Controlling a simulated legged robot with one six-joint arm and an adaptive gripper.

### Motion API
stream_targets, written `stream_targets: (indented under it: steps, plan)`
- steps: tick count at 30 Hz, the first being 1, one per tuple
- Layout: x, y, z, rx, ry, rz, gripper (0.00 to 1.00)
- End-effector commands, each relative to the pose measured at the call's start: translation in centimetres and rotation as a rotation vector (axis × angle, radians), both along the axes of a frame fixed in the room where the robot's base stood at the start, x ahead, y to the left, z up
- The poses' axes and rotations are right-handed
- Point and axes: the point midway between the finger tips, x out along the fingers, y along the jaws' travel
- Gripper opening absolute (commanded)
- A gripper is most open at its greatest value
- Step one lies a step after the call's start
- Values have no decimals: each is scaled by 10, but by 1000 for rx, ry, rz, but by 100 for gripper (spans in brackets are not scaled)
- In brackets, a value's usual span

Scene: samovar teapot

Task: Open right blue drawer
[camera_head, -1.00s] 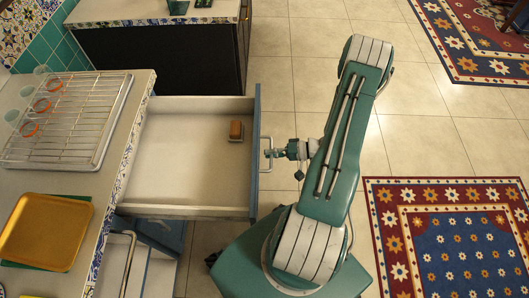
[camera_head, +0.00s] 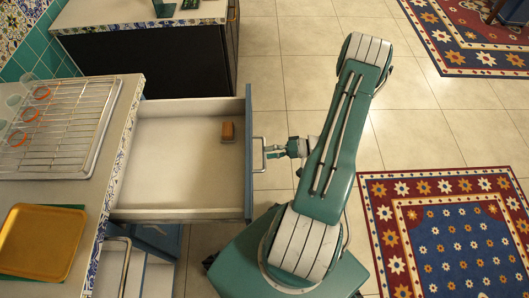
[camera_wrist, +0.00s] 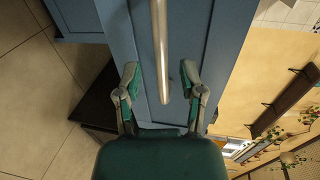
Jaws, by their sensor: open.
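The blue drawer (camera_head: 249,165) is pulled well out from the counter. Its pale inside shows, with a small brown block (camera_head: 227,131) near the front. A metal bar handle (camera_head: 259,155) stands out from the drawer front. My gripper (camera_head: 270,151) is at the outer side of the handle in the head view, where its fingers are small. In the wrist view, my gripper (camera_wrist: 160,78) has its two fingers spread wide. The handle bar (camera_wrist: 159,45) runs between them in the picture, with a gap on each side. The blue drawer front (camera_wrist: 210,60) lies behind.
A second handle (camera_head: 126,265) shows on a blue front below, partly under the counter. The counter holds a wire rack (camera_head: 62,130) and a yellow tray (camera_head: 42,240). A dark cabinet (camera_head: 150,62) stands behind the drawer. Tiled floor is clear to the right, with patterned rugs (camera_head: 450,230).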

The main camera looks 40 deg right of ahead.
Motion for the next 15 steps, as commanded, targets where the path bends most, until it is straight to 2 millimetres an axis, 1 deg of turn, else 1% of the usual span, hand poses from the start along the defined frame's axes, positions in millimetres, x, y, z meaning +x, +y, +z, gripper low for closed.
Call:
stream_targets:
  steps: [1, 9, 12, 15]
  plan:
    - [-6, -10, 2, -4, -1, -6, 51]
    - [-40, -53, 13, -3, 0, -4, 51]
    - [-49, -64, 15, -2, 1, -3, 51]
    - [-54, -71, 17, -1, 0, -1, 51]
